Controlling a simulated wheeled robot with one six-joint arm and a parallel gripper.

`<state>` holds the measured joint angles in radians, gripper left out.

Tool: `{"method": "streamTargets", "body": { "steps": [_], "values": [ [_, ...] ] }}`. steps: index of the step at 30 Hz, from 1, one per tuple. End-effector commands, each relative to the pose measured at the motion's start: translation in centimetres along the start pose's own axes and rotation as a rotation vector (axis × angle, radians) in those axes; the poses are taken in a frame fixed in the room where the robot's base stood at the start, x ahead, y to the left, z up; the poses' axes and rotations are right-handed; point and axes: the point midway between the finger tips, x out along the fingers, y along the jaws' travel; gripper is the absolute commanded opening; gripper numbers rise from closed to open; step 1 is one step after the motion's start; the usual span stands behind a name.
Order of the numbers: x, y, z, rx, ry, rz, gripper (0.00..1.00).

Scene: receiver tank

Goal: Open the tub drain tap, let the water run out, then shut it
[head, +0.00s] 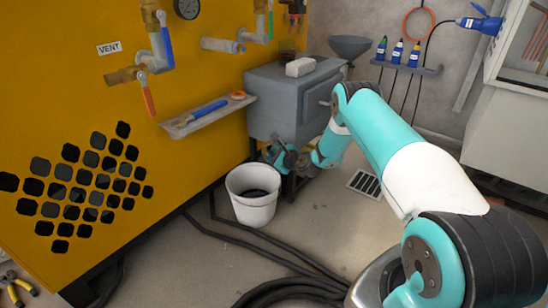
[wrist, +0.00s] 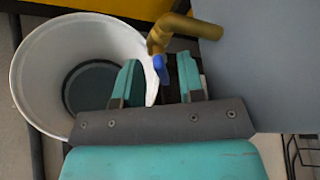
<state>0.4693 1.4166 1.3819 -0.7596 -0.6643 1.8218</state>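The tub (head: 285,105) is a grey box beside the yellow machine; its grey side fills the right of the wrist view (wrist: 262,65). A brass drain tap (wrist: 172,28) with a blue handle (wrist: 160,68) comes out by this side. The handle appears between my gripper's teal fingers, which stand apart with a gap; contact cannot be told. In the head view my gripper (head: 274,152) is low beside the tub, above the bucket, and the tap is hidden. The white bucket (head: 253,211) stands below with dark contents (wrist: 95,88). I see no running stream.
The yellow machine (head: 60,90) with valves and a shelf (head: 210,116) stands left of the tub. A white block (head: 300,67) lies on the tub top. Black hoses (head: 265,258) cross the floor in front of the bucket. A floor grate (head: 364,184) lies to the right.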

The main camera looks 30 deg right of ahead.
Motion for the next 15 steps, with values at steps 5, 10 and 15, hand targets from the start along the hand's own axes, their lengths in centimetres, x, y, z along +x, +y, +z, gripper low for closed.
{"method": "streamTargets", "body": {
  "steps": [5,10,15],
  "values": [
    [-0.03,0.0,-0.03,0.0,0.0,0.0,0.02],
    [-0.05,0.0,-0.04,0.0,0.001,0.0,0.0],
    [-0.06,0.02,-0.03,-0.017,0.001,-0.007,0.0]
  ]
}}
